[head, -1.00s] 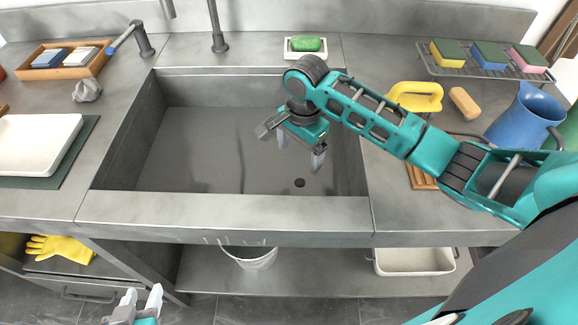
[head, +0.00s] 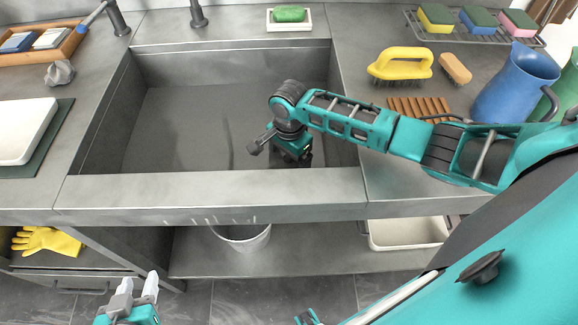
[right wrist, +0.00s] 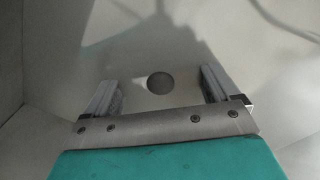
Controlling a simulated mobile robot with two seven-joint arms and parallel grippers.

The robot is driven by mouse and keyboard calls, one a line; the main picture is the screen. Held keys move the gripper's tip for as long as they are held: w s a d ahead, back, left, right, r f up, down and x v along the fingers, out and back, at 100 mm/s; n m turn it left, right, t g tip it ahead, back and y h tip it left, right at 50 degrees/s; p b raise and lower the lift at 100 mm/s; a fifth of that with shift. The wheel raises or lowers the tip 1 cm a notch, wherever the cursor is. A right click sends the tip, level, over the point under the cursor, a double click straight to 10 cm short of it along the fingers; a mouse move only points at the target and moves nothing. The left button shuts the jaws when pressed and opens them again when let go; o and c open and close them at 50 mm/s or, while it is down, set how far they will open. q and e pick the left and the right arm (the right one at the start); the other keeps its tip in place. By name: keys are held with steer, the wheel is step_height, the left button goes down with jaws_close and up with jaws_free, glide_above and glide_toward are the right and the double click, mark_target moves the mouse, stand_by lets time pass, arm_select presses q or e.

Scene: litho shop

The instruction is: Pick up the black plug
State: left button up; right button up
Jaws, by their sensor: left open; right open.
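A small dark round spot (right wrist: 160,83) shows on the sink floor in the right wrist view; it is the only thing there like the black plug, but I cannot tell a plug from an open drain. My right gripper (right wrist: 158,93) is open, one finger on each side of the spot, with nothing between its jaws. In the head view the right gripper (head: 293,157) reaches down into the sink; it and the sink's front rim hide the spot and fingertips. My left gripper (head: 137,290) is open and empty, in front of the counter, low at left.
The grey sink (head: 200,187) has steep walls close to my right gripper. On the right stand a yellow brush (head: 400,62), a wooden rack (head: 420,105) and a blue jug (head: 515,85). A green soap (head: 290,14) lies behind. The sink's left part is clear.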

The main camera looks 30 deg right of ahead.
steer(key=shift+f, duration=0.35)
steer(key=shift+c, duration=0.3)
steer(key=shift+s, duration=0.1)
jaws_close()
